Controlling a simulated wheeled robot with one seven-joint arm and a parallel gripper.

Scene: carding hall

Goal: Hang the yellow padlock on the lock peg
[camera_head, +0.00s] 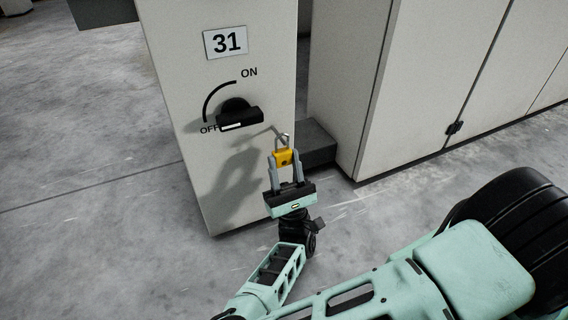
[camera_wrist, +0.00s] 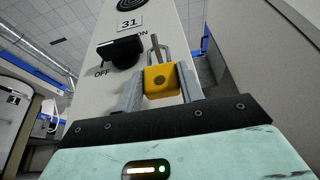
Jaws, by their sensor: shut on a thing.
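The yellow padlock (camera_head: 286,158) is held upright between the fingers of my gripper (camera_head: 287,165), with its metal shackle pointing up. In the wrist view the padlock (camera_wrist: 161,81) sits between the two grey fingers of my gripper (camera_wrist: 160,88). The lock peg (camera_head: 276,132) is a thin metal rod on the cabinet front, right of the black rotary switch (camera_head: 238,117). The peg's end appears at the shackle; in the wrist view the peg (camera_wrist: 155,47) overlaps the shackle opening. I cannot tell whether it passes through the shackle or lies behind it.
The pale cabinet (camera_head: 225,75) bears a "31" plate (camera_head: 226,42) and ON/OFF marks; the switch's white mark is toward OFF. A dark grey block (camera_head: 318,143) and a larger pale cabinet (camera_head: 345,90) stand to the right. The concrete floor (camera_head: 100,220) at left is clear.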

